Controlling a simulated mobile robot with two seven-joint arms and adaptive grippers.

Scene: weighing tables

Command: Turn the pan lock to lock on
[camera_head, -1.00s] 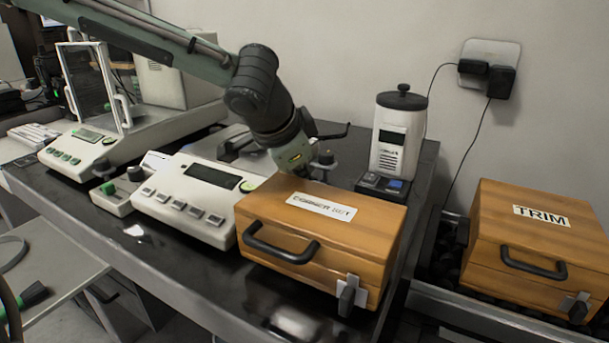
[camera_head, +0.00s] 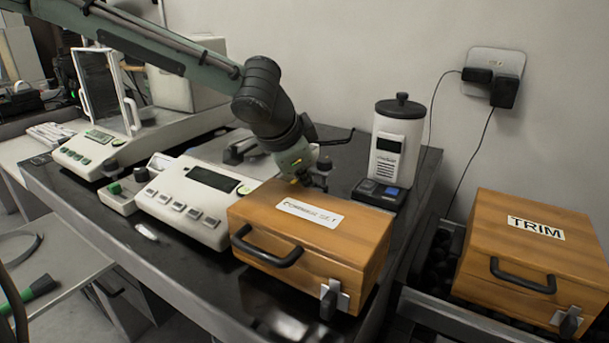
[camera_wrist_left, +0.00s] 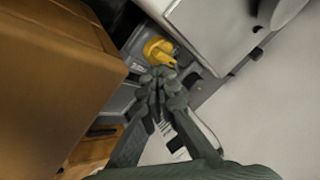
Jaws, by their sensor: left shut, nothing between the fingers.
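The pan lock appears to be the yellow knob (camera_wrist_left: 160,50) on a grey housing in the left wrist view. Its lock markings cannot be read. My left gripper (camera_wrist_left: 160,82) is shut, with its fingertips close together right at the near side of the knob. Whether they touch it I cannot tell. In the head view my left gripper (camera_head: 300,176) points down just behind the labelled wooden box (camera_head: 320,257). The box and my gripper mostly hide the knob there. My right gripper is not in view.
The wooden box stands close beside the knob. A white scale with a dark display (camera_head: 200,222) is to the left, and a glass-sided balance (camera_head: 105,130) is farther left. A white canister (camera_head: 397,140) stands behind on the right. A TRIM box (camera_head: 535,255) is at far right.

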